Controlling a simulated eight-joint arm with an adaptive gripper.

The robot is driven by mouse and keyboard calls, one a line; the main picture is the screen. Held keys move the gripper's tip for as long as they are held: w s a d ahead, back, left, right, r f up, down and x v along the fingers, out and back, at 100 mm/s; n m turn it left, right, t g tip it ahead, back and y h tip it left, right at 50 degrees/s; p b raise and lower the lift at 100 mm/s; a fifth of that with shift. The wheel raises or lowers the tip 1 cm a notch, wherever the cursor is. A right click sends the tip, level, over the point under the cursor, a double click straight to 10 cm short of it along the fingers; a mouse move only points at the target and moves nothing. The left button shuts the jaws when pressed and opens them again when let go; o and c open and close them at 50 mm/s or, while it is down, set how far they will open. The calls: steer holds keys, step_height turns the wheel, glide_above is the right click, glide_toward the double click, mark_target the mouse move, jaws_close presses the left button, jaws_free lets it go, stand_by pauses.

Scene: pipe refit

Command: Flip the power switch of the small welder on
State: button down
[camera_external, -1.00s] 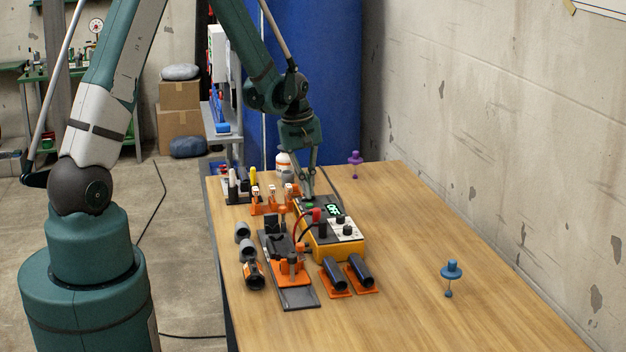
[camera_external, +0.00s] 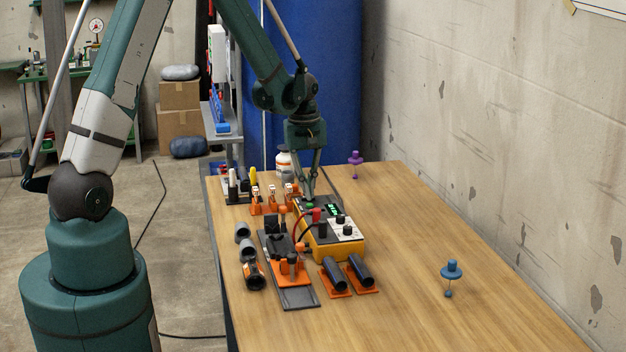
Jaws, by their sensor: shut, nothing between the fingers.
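The small welder (camera_external: 338,247) is a yellow box with a black and white top, two dark knobs and a small green-lit display (camera_external: 334,211). It stands near the middle of the wooden table. My gripper (camera_external: 310,197) points down over the back left corner of the welder.
An orange and black clamp fixture (camera_external: 290,270) stands left of the welder, with a red cable between. Grey pipe pieces (camera_external: 243,232) lie further left, black tubes on orange stands (camera_external: 333,273) in front. A white bottle (camera_external: 284,164) stands behind. The table's right side is mostly clear.

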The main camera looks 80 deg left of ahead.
steer(key=shift+s+f, duration=0.2)
steer(key=shift+s, duration=0.55)
steer(key=shift+r, duration=0.15)
steer(key=shift+w+r, duration=0.15)
steer(key=shift+r, duration=0.4)
step_height(320, 180, up, 13)
steer(key=w+p, duration=0.2)
steer(key=shift+w+p, duration=0.15)
steer(key=shift+p, duration=0.15)
